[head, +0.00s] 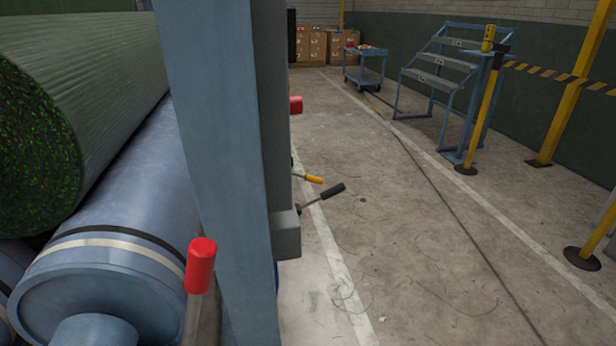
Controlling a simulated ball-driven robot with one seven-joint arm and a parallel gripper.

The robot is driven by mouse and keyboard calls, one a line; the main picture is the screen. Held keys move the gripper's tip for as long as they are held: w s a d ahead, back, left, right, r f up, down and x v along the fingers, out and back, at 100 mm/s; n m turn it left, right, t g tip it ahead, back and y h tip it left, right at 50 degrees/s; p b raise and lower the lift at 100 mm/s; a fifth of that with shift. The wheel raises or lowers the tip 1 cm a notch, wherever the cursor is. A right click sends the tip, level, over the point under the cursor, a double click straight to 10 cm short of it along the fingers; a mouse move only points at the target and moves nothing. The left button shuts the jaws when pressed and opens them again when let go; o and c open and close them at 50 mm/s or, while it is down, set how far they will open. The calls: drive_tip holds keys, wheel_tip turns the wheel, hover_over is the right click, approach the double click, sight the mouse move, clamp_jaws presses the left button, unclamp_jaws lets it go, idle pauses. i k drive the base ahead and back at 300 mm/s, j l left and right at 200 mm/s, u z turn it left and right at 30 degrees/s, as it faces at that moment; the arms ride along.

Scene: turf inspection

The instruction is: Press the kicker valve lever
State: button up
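Several levers show in the head view, and I cannot tell which one is the kicker valve lever. A red-gripped lever (201,266) stands upright in the near foreground, left of the blue post. A yellow-gripped lever (314,179) and a black-gripped lever (334,194) stick out to the right from behind the post. Their bases are partly hidden by the grey housing. A small red part (296,104) shows higher on the post's right side. My gripper is not in view.
The blue post (215,150) with a grey housing (286,235) blocks the middle left. A green turf roll (100,80) rests by a blue roller (135,225). Open concrete floor (430,230) lies right, with a cart (365,68), steps (440,70) and yellow barrier posts (480,110) beyond.

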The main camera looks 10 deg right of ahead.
sight(307, 178)
drive_tip(key=i+l+u, duration=0.55)
drive_tip(key=l, duration=0.35)
drive_tip(key=i+l+u, duration=0.4)
drive_tip(key=l, duration=0.3)
drive_tip(key=i+l+u, duration=0.2)
drive_tip(key=l, duration=0.2)
drive_tip(key=k, duration=0.1)
